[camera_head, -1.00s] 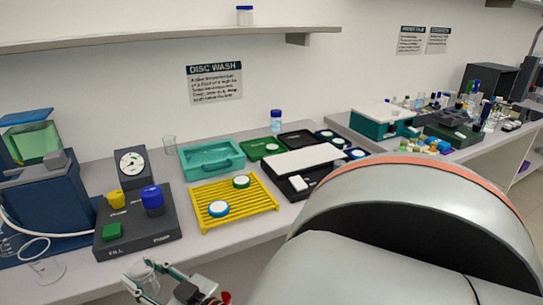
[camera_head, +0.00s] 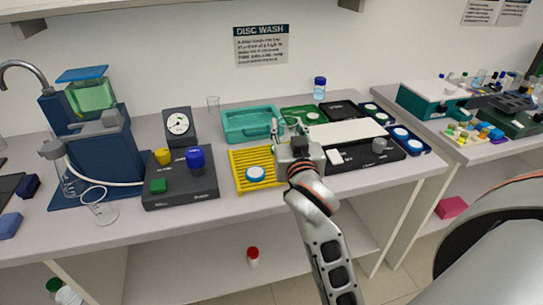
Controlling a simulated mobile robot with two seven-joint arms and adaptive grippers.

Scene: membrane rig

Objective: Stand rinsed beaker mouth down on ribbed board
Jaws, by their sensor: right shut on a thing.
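My right gripper (camera_head: 288,128) is over the back right part of the yellow ribbed board (camera_head: 240,162), close to the teal tray (camera_head: 250,122). It is shut on the clear glass beaker, which barely shows between the fingers; which way its mouth faces cannot be told. Whether it touches the board is also unclear. A blue-rimmed white disc (camera_head: 255,174) lies on the front of the board. The gripper hides the board's right part. My left gripper is not in view.
A dark control box (camera_head: 180,190) with coloured knobs stands left of the board. A gauge (camera_head: 179,125) and a small glass (camera_head: 213,105) stand behind. A black unit with a white plate (camera_head: 345,132) lies right. Another glass vessel (camera_head: 100,212) is at the front left.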

